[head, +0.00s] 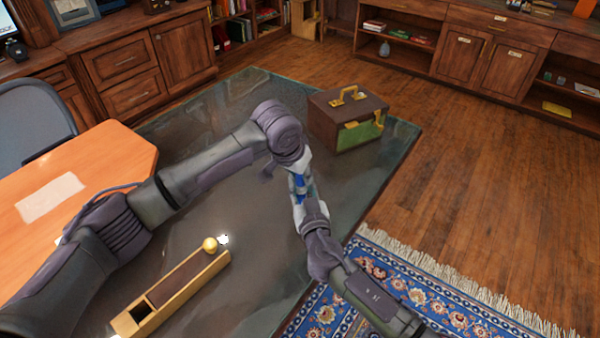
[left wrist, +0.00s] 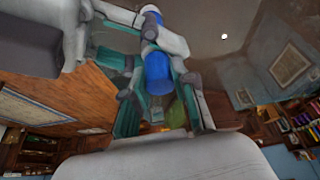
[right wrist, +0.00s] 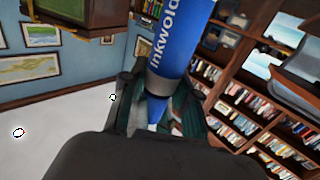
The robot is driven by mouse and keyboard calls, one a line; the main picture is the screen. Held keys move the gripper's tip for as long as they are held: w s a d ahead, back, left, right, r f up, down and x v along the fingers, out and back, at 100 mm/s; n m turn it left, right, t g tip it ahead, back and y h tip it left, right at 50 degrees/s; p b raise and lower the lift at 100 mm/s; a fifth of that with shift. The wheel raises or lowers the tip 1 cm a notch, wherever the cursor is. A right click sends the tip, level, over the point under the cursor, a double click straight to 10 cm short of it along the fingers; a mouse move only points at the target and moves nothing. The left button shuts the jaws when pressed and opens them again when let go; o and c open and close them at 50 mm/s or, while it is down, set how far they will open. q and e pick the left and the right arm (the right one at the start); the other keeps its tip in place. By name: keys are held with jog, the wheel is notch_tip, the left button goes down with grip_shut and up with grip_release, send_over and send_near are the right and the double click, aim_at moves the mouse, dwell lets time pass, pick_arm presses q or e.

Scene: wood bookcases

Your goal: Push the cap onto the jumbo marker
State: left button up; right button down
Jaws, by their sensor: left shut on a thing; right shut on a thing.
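My left gripper (head: 298,172) points down above the dark glass desk top. It is shut on a blue cylindrical piece, seemingly the cap (left wrist: 158,72), between its teal-padded fingers. My right gripper (head: 309,206) comes up from below, facing it. It is shut on the blue jumbo marker (right wrist: 180,45), whose barrel carries white lettering and tapers between the fingers. The two grippers are very close together and roughly in line. In the head view the cap and marker show only as small blue patches. I cannot tell whether the cap touches or covers the marker's end.
A long wooden box with a brass-coloured knob (head: 180,288) lies on the desk's glass top (head: 240,300). A brown and green case (head: 348,120) stands at the far edge. An orange wooden surface (head: 100,165) with paper is at left. A blue rug (head: 400,285) lies right.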

pick_arm(q)
jog(key=shift+s+a+f, duration=0.1)
jog(key=shift+s+f, duration=0.05)
jog(key=shift+f, duration=0.05)
dwell(1.5)
jog(key=shift+s+f, duration=0.15)
jog(key=shift+f, duration=0.3)
jog(key=shift+a+f, duration=0.1)
dwell(0.6)
jog(key=shift+r, duration=0.45)
dwell(0.9)
